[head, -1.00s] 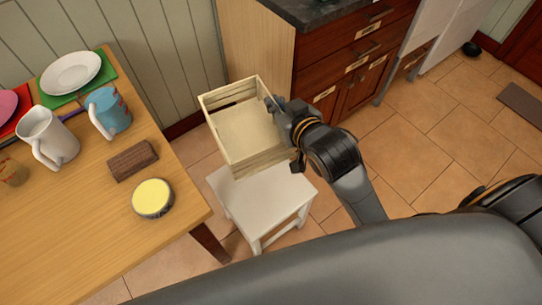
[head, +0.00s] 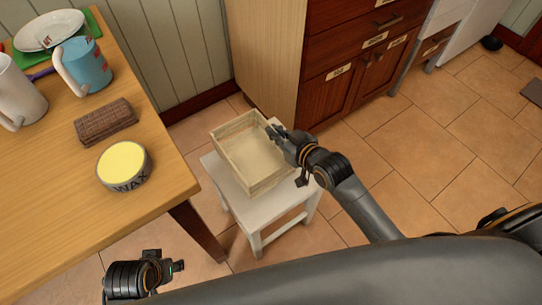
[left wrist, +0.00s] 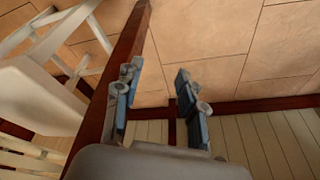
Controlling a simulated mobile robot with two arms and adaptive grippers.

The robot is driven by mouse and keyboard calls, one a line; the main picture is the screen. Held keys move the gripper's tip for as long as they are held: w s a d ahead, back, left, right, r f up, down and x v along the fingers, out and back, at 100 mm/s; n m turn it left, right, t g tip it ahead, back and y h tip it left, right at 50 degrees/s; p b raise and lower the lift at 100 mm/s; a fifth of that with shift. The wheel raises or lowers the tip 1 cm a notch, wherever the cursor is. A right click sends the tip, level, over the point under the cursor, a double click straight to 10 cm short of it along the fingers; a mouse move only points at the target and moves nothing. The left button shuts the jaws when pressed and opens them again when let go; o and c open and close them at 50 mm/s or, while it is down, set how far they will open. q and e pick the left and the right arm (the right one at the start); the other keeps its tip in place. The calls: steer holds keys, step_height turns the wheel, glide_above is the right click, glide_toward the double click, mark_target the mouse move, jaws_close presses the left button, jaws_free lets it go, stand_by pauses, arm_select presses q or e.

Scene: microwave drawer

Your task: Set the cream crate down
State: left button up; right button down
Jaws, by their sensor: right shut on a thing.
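The cream crate (head: 272,183) is a shallow slatted wooden box, empty and roughly level. It is over the seat of the white stool (head: 258,214) in the head view, on it or very close above; I cannot tell whether it touches. My right gripper (head: 274,132) is shut on the crate's right-hand wall near the back corner. Its fingertips are partly hidden at the wall. My left gripper (head: 178,266) is low at the bottom left, away from the crate. In the left wrist view its fingers (left wrist: 157,85) are apart with nothing between them.
A wooden table (head: 60,190) stands at the left with a wax tin (head: 123,165), a brown block (head: 106,122), a blue mug (head: 84,66) and a white mug (head: 18,95). A dark wooden cabinet (head: 345,80) stands behind the stool.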

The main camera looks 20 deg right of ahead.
mark_target(278, 150)
step_height(278, 150, down, 4)
steer(key=shift+b, duration=0.55)
arm_select(q)
steer(key=shift+b+v, duration=0.55)
steer(key=shift+v, duration=2.45)
arm_select(e)
steer(key=shift+f, duration=1.55)
arm_select(q)
steer(key=shift+a, duration=0.1)
arm_select(e)
steer(key=shift+f, duration=0.1)
steer(key=c, duration=1.5)
jaws_free()
